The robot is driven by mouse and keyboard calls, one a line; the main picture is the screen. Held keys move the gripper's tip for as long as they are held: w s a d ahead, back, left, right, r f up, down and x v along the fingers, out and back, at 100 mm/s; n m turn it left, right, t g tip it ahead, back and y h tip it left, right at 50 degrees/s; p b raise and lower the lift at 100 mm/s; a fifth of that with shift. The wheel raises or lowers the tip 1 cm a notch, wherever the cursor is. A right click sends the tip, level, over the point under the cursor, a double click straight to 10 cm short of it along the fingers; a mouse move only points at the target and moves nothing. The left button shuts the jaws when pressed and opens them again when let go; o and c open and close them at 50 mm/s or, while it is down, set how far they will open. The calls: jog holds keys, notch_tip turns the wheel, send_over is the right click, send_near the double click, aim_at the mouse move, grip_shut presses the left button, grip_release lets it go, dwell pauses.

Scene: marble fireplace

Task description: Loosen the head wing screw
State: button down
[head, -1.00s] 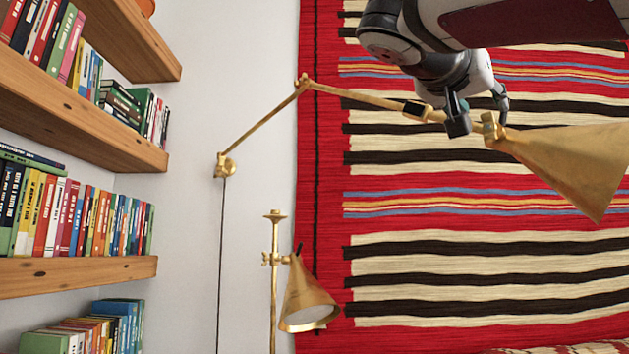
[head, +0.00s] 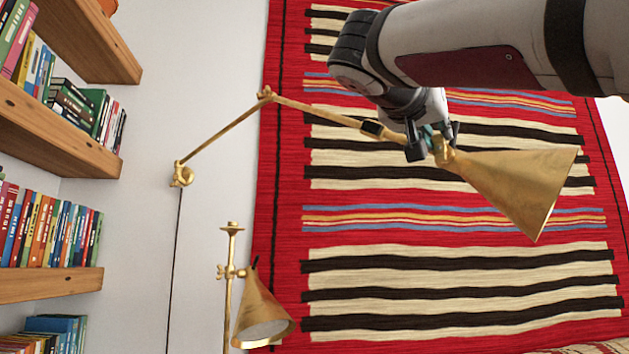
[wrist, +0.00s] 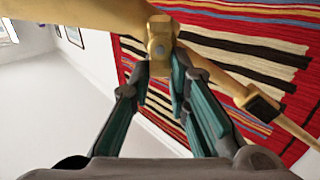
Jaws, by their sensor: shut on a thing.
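A brass swing-arm lamp (head: 330,115) reaches from the wall, and its cone-shaped head (head: 520,185) points down to the right. My gripper (head: 433,143) is at the joint behind the head, coming from above. In the wrist view my gripper (wrist: 158,67) has its fingertips on both sides of a small brass piece at the head joint (wrist: 160,36). It is shut on this piece, the head wing screw (wrist: 160,67), which the fingers mostly cover. In the head view the screw is hidden behind the fingers.
A second brass lamp (head: 262,310) stands below, in front of the wall. Shelves with books (head: 50,285) are on the left. A striped red rug (head: 400,235) hangs behind the lamp. The space under the lamp head looks free.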

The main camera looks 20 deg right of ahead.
jog(key=shift+n, duration=0.3)
jog(key=shift+w+a+f+n+p, duration=0.3)
jog(key=shift+n+p, duration=0.8)
jog(key=shift+n, duration=1.8)
jog(key=shift+w+a+f+n+p, duration=0.1)
jog(key=shift+w+f+n+p, duration=0.7)
jog(key=shift+n, duration=2.1)
jog(key=shift+a+f+n+p, duration=0.15)
jog(key=shift+n+p, duration=1.25)
jog(key=shift+n, duration=1.5)
jog(key=c, duration=1.5)
grip_release()
jog(key=shift+a, duration=0.1)
